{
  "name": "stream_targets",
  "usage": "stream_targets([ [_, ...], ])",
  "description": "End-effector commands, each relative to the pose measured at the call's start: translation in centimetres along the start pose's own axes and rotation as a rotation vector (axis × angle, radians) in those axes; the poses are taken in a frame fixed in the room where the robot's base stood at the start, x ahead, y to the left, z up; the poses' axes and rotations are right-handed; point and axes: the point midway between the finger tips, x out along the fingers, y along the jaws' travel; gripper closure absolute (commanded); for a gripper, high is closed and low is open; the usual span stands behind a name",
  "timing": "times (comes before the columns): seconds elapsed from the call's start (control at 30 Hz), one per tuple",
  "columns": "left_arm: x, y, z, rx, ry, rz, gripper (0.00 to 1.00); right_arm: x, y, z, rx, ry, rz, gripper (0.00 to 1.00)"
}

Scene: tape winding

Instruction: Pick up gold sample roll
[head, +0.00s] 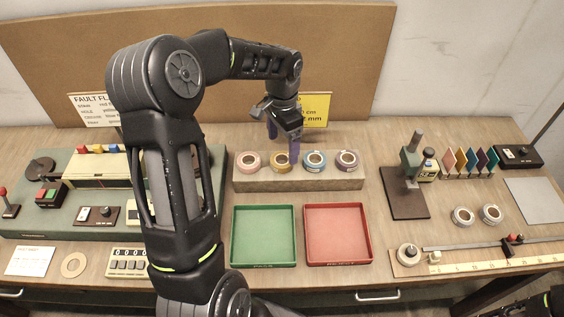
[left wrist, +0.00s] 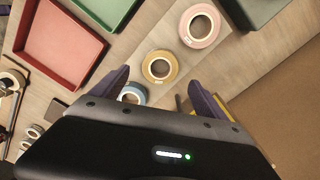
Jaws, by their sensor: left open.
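The gold roll (head: 281,160) lies flat on a wooden block (head: 300,182), second from the left in a row with a pink roll (head: 249,161), a blue roll (head: 314,160) and a purple roll (head: 346,160). My left gripper (head: 283,145) is just above and behind the gold roll, fingers pointing down, open and empty. In the left wrist view the gold roll (left wrist: 160,67) shows ahead of and between the two open fingers (left wrist: 155,90), with the pink roll beyond it and the blue roll partly hidden by a finger.
A green tray (head: 232,237) and a red tray (head: 370,237) stand in front of the block. A yellow sign (head: 317,106) stands behind it. A small press (head: 410,165) is to the right. A grey-green machine (head: 95,172) fills the left.

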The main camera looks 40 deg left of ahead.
Motion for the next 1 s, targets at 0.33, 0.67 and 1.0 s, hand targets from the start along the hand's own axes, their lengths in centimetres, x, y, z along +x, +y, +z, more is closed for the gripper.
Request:
stream_targets([
  [0.33,4.9,0.0,0.2,0.000,-0.002,0.000,0.15,3.1,0.8,-0.3,-0.006,0.009,-0.010,0.64],
  [0.67,5.1,0.0,0.1,0.000,0.000,0.000,0.15,3.1,0.8,-0.4,-0.008,0.011,-0.012,0.64],
  [1.0,5.1,0.0,0.2,0.000,0.000,0.000,0.15,3.1,0.8,-0.4,-0.008,0.011,-0.011,0.64],
])
